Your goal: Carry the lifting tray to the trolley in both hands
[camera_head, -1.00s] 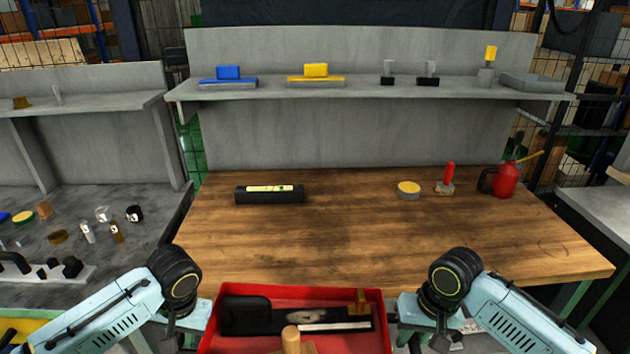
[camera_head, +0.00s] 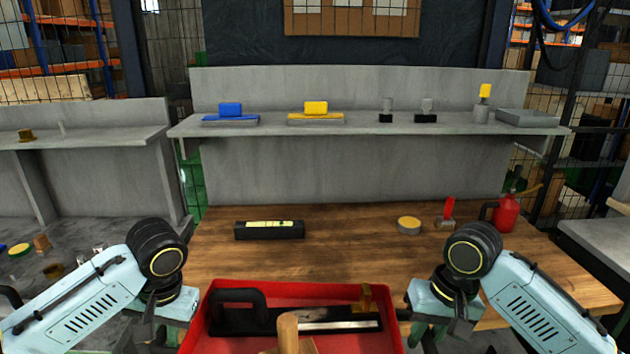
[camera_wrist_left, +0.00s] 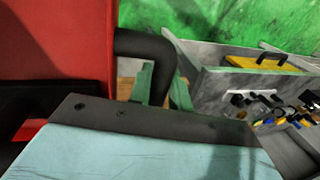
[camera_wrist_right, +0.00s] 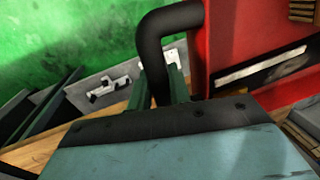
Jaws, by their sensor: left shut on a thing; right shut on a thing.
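The lifting tray (camera_head: 345,291) is a red tray at the bottom middle of the head view, in front of the wooden bench. Its near part is cut off by the frame. My left gripper (camera_wrist_left: 160,88) is shut on the tray's black side handle (camera_wrist_left: 143,45). My right gripper (camera_wrist_right: 166,85) is shut on the opposite black handle (camera_wrist_right: 152,45). The tray holds a black tool with a loop handle (camera_head: 238,300), a pale straight strip (camera_head: 340,325), a small brass piece (camera_head: 367,298) and a wooden-handled item (camera_head: 289,332). I cannot make out the trolley.
The wooden bench (camera_head: 350,250) lies just beyond the tray, largely clear. On it are a black level-like bar (camera_head: 269,230), a round yellow-topped tin (camera_head: 409,226), a red-handled brush (camera_head: 448,214) and a red oil can (camera_head: 506,213). A grey shelf (camera_head: 360,125) stands behind.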

